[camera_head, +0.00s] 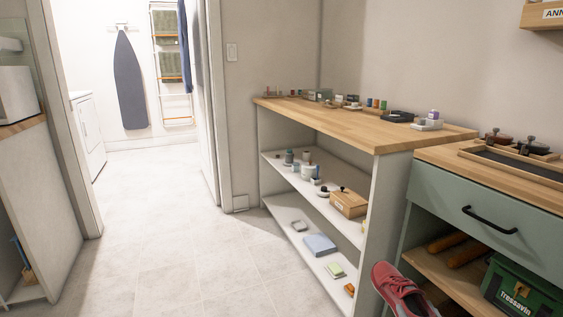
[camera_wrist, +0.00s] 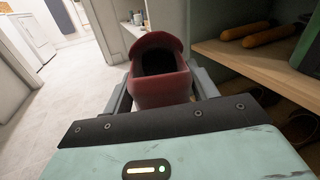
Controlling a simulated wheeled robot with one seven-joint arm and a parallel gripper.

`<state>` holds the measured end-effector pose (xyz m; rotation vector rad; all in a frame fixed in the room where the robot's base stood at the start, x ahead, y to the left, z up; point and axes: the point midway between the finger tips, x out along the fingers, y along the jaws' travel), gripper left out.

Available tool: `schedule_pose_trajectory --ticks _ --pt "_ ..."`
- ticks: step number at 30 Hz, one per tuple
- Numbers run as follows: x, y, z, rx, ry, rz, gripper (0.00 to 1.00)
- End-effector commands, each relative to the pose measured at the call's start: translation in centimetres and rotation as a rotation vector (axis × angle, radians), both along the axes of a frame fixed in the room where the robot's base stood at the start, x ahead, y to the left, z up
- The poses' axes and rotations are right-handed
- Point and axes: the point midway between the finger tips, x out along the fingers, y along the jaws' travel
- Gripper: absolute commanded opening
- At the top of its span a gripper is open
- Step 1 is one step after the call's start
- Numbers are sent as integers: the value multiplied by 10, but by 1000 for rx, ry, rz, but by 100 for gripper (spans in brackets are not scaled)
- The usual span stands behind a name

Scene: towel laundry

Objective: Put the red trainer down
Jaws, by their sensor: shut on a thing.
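The red trainer (camera_head: 397,290) shows at the bottom right of the head view, tilted, in front of the green cabinet's open shelf. The wrist view shows the trainer (camera_wrist: 160,76) with its dark opening towards the camera. My gripper (camera_wrist: 161,90) is shut on the trainer, with one grey finger on each side of it. The trainer is held up in the air, clear of the floor as far as I can see. My gripper is not clearly visible in the head view.
A green cabinet (camera_head: 470,207) with an open lower shelf holds rolls and a green box (camera_head: 523,290). Left of it, a wooden-topped shelf unit (camera_head: 370,128) carries small items. The tiled floor (camera_head: 180,260) is clear towards the doorway, where an ironing board (camera_head: 130,80) hangs beyond.

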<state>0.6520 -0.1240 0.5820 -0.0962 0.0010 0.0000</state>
Motion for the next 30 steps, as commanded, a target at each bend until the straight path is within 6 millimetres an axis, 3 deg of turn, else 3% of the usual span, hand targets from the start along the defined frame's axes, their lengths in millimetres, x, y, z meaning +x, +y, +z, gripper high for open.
schedule_pose_trajectory --ticks 1,18,24,30 --pt "-3 0 26 1 -1 -1 29" --pt "-36 2 154 -2 -1 -2 29" --pt "-45 3 185 -5 -1 -1 29" --pt "-49 4 195 -6 -1 1 29"
